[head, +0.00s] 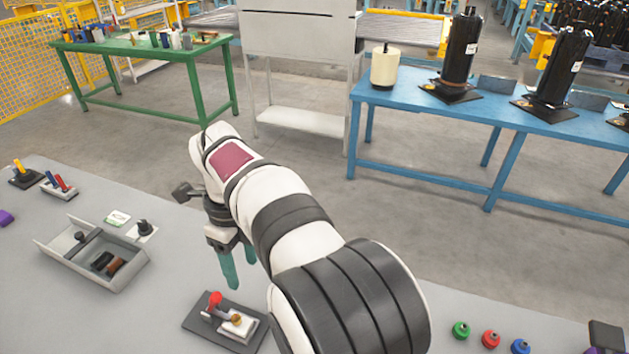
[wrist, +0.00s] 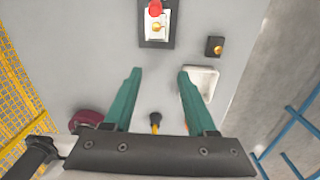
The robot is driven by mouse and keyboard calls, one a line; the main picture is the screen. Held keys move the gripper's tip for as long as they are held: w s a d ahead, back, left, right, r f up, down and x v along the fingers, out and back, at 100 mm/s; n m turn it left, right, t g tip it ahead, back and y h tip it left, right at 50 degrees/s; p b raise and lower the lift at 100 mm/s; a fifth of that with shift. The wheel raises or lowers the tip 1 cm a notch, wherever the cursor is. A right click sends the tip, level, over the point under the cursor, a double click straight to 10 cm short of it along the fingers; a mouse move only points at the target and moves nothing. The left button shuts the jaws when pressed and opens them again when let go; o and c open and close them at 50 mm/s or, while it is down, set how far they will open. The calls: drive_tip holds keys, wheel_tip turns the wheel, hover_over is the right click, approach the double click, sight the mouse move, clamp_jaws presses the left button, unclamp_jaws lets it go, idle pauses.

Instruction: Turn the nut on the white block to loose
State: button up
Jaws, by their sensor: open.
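The white block (head: 240,325) sits on a dark base plate on the grey table, below my gripper in the head view. A brass nut (head: 236,319) is on it, and a red-topped lever or knob (head: 215,299) stands beside it. In the wrist view the white block (wrist: 150,37), the brass nut (wrist: 157,27) and the red knob (wrist: 155,8) show at the top, beyond my fingertips. My gripper (head: 233,270) has teal fingers pointing down, above the table and apart from the block. In the wrist view my gripper (wrist: 158,73) is open with nothing between its fingertips.
A small dark block with a brass piece (wrist: 215,46) and a white tray (wrist: 213,70) lie right in the wrist view. A grey tray (head: 125,277) with dark parts stands left. Green (head: 460,330), red (head: 490,339) and blue (head: 520,346) knobs lie right.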

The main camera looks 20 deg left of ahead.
sight(236, 317)
drive_tip(key=shift+m, duration=0.6)
drive_tip(key=a+f, duration=0.1)
drive_tip(key=f, duration=0.4)
drive_tip(key=s+a+f, duration=0.1)
drive_tip(key=f, duration=0.5)
drive_tip(key=a+f, duration=0.2)
drive_tip(key=f, duration=0.4)
drive_tip(key=shift+s+f, duration=0.15)
drive_tip(key=shift+s, duration=0.2)
drive_tip(key=shift+c, duration=0.2)
clamp_jaws()
